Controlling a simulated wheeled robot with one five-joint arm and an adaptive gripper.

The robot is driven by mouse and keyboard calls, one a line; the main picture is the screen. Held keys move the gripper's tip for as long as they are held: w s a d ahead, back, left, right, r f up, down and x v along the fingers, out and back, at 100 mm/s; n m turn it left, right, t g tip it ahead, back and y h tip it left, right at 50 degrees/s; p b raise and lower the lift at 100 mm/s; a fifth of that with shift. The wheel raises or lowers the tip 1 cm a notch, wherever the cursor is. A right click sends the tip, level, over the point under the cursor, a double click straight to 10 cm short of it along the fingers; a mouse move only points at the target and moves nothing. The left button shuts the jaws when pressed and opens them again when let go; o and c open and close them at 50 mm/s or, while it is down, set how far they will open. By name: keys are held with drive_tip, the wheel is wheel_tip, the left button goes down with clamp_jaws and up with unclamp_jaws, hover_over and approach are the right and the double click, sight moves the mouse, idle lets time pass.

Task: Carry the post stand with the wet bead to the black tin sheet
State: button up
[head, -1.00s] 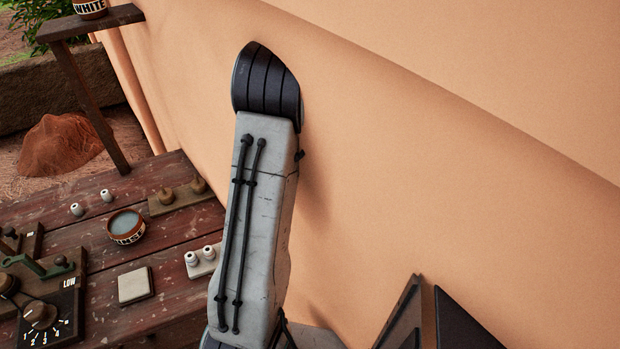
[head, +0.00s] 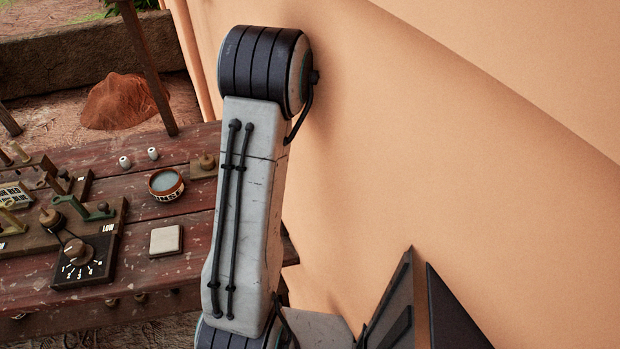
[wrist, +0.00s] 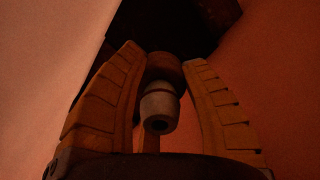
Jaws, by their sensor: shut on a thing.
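In the wrist view, my gripper (wrist: 164,58) is shut on the post stand (wrist: 163,68), whose brown rounded wooden part shows between the two fingers. A pale bead (wrist: 159,107) with a dark hole sits at the stand, between the fingers and facing the camera. The picture is dim, so I cannot tell whether the bead is wet. A dark shape fills the top of this view; I cannot tell what it is. The head view shows my raised arm, but my gripper and the stand are out of sight there. I cannot make out the black tin sheet in either view.
A reddish plank table (head: 120,220) stands at left. On it are a rinse bowl (head: 165,186), two white beads (head: 139,158), a pale square pad (head: 166,240), a wooden block with a knob (head: 205,164) and a dial panel (head: 75,258). An orange wall (head: 430,140) rises close by my arm.

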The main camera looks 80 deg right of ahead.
sight(310, 209)
drive_tip(key=shift+f+b, duration=2.2)
drive_tip(key=shift+f, duration=1.65)
drive_tip(key=shift+f+b, duration=1)
drive_tip(key=shift+b, duration=0.2)
drive_tip(key=o, duration=1.7)
wheel_tip(310, 209, up, 12)
drive_tip(key=shift+a, duration=0.1)
